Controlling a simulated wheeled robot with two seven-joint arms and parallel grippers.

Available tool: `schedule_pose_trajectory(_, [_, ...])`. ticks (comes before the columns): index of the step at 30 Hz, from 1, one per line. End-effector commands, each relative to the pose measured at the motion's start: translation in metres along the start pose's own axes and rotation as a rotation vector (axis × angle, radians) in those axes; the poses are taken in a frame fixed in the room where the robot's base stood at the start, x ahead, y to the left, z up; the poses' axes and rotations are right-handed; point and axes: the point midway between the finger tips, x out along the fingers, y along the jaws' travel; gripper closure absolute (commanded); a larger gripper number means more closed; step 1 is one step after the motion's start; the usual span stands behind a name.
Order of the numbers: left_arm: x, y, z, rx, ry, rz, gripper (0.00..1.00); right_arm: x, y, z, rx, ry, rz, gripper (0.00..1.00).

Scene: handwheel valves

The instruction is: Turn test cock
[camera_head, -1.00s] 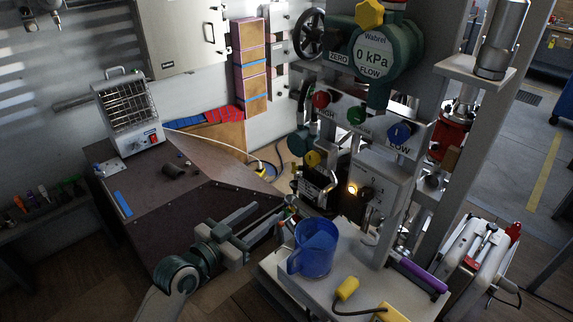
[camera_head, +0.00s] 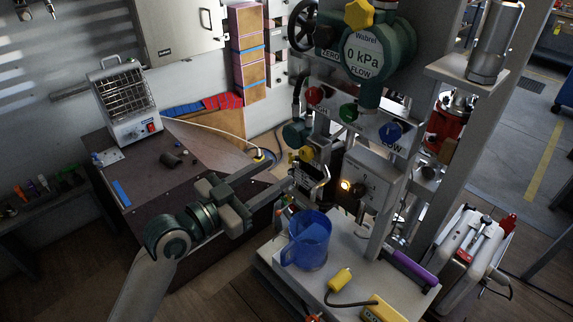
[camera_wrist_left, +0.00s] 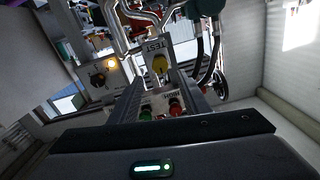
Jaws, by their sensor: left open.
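The test cock shows as a yellow knob (camera_wrist_left: 160,65) under a plate marked TEST, which appears upside down in the left wrist view. In the head view, a yellow knob (camera_head: 305,153) sits low on the valve stand, below the red knob. My left gripper (camera_head: 287,174) comes in from the left with its two fingers apart and nothing visible between them. Its tips are just left of and below the yellow knob in the head view. I cannot tell whether a finger touches the stand. My right gripper is not in view.
Red (camera_head: 314,95), green (camera_head: 348,112) and blue (camera_head: 391,133) knobs line the panel above. A lit box (camera_head: 372,180) is to the right. A blue jug (camera_head: 307,240) stands on the shelf below my gripper. A dark bench (camera_head: 140,180) with a heater (camera_head: 126,105) is left.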

Motion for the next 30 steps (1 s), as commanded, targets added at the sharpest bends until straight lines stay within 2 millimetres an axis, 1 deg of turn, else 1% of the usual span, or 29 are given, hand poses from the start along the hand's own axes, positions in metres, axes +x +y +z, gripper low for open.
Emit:
schedule_pose_trajectory(8, [0.019, 0.0, -0.001, -0.002, 0.002, -0.001, 0.57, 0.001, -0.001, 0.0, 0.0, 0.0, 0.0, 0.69])
schedule_pose_trajectory(25, [0.076, 0.0, 0.001, -0.002, 0.001, 0.0, 0.57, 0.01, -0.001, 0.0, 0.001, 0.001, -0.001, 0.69])
schedule_pose_trajectory(30, [0.076, 0.0, -0.001, 0.001, -0.001, 0.0, 0.57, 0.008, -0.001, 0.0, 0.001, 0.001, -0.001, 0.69])
